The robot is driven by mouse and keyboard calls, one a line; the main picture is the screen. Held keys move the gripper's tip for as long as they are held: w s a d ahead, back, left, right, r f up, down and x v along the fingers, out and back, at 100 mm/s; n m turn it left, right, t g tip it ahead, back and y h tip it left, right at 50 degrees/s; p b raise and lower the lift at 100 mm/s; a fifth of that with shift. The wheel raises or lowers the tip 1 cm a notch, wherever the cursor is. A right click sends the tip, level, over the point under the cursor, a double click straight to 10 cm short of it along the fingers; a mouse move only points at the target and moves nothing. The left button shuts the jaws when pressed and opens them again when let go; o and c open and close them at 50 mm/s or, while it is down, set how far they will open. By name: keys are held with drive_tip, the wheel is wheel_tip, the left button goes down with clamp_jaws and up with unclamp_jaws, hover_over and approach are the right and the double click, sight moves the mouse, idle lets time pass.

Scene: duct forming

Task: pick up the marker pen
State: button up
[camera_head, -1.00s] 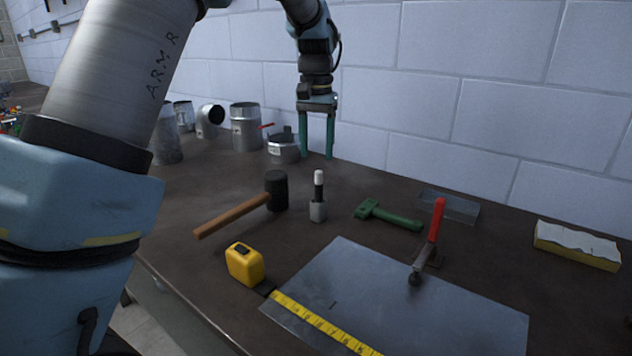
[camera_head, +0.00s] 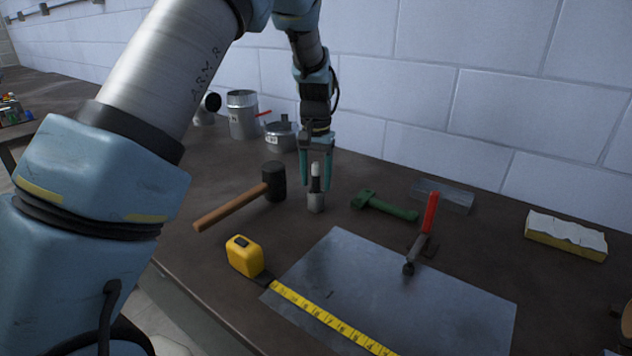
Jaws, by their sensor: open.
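The marker pen (camera_head: 315,180), black with a white end, stands upright in a small grey metal holder (camera_head: 315,203) on the dark workbench. My gripper (camera_head: 316,187) points down with its two green fingers apart. In this view the pen shows between the fingers, with one finger on each side of it. I cannot tell from this single angle whether the fingers are level with the pen in depth or touch it.
A black-headed mallet (camera_head: 273,181) lies left of the holder, and a green hammer-like tool (camera_head: 384,206) lies to the right. A yellow tape measure (camera_head: 244,256), a metal sheet (camera_head: 400,300) and a red-handled clamp (camera_head: 429,222) are nearer. Metal duct pieces (camera_head: 242,115) stand behind.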

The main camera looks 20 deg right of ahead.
clamp_jaws()
idle(0.5)
